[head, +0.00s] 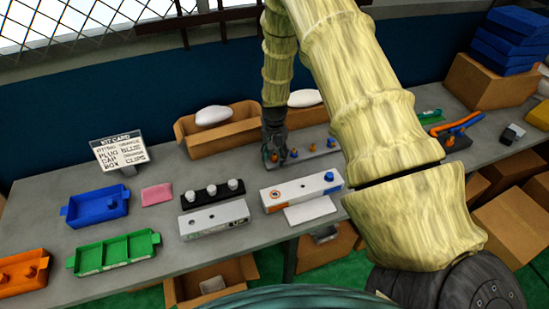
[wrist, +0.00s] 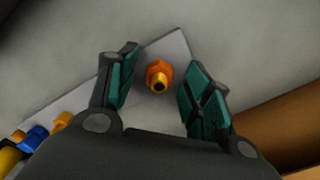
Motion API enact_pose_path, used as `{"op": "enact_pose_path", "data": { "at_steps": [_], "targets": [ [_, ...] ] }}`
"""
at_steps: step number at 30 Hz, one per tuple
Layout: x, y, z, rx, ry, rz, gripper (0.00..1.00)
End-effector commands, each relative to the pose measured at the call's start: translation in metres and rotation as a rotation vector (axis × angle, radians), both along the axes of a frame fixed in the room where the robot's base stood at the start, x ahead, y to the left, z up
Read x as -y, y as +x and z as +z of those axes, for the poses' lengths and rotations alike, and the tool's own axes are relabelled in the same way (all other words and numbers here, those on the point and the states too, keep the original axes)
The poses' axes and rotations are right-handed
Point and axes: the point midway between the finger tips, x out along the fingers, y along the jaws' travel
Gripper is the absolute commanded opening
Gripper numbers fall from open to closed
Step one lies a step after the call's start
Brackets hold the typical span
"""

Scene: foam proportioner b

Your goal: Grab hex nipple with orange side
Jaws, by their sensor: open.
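The hex nipple with an orange side (wrist: 159,76) stands upright near the corner of a grey plate (wrist: 172,47) in the wrist view. Its orange hex and a brass-coloured open end face the camera. My gripper (wrist: 160,84) is open, with one teal-padded finger on each side of the nipple and gaps between. In the head view my gripper (head: 275,154) is over the left end of the grey strip (head: 318,160) that holds several small orange and blue fittings. There it partly hides the nearest fittings.
Other fittings with orange, blue and yellow parts (wrist: 36,137) stand along the plate at lower left in the wrist view. A cardboard box (head: 190,124) is behind my gripper. A white block (head: 300,190) and a black holder with white caps (head: 212,192) are in front.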

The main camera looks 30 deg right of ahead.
Motion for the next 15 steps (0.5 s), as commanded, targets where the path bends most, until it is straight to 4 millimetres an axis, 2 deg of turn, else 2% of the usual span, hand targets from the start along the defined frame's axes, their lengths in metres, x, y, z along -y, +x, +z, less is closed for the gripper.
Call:
{"op": "enact_pose_path", "data": {
  "at_steps": [5,13,15],
  "targets": [
    [0.0000,0.0001,-0.0001,0.000,0.000,0.000,0.50],
    [-0.0001,-0.0002,0.0001,0.000,0.000,0.000,0.01],
    [-0.0002,-0.0002,0.0000,0.000,0.000,0.000,0.00]
  ]
}}
